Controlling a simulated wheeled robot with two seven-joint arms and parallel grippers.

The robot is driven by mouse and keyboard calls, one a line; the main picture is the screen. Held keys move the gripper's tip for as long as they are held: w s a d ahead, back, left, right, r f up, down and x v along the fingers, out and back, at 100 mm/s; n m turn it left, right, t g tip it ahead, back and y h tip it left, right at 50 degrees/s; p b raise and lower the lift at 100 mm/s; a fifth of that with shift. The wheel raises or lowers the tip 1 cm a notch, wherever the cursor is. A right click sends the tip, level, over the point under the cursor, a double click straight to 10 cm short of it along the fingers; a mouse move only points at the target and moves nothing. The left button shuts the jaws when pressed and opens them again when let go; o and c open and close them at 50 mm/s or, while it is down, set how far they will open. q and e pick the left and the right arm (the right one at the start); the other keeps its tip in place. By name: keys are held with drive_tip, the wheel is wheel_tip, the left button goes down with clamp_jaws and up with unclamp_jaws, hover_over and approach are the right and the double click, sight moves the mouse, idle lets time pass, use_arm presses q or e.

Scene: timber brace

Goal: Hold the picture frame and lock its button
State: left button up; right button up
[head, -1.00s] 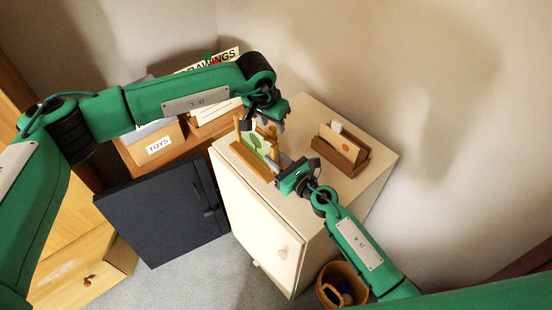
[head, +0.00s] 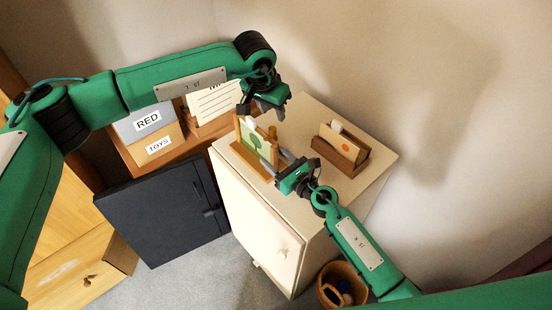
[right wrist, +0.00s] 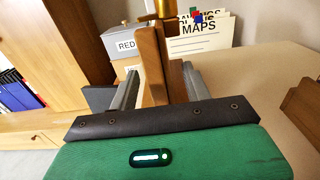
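The picture frame (head: 256,146), light wood with a green tree picture, stands upright in a wooden base on the cream cabinet top. My right gripper (head: 282,156) is at the frame's right side edge.
A wooden holder with cards (head: 342,148) stands to the right on the cabinet top (head: 310,195). Behind left are the RED box (head: 147,121), the TOYS box (head: 159,148) and paper folders (head: 212,105). A basket (head: 340,285) is below.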

drive_tip(key=v, duration=1.2)
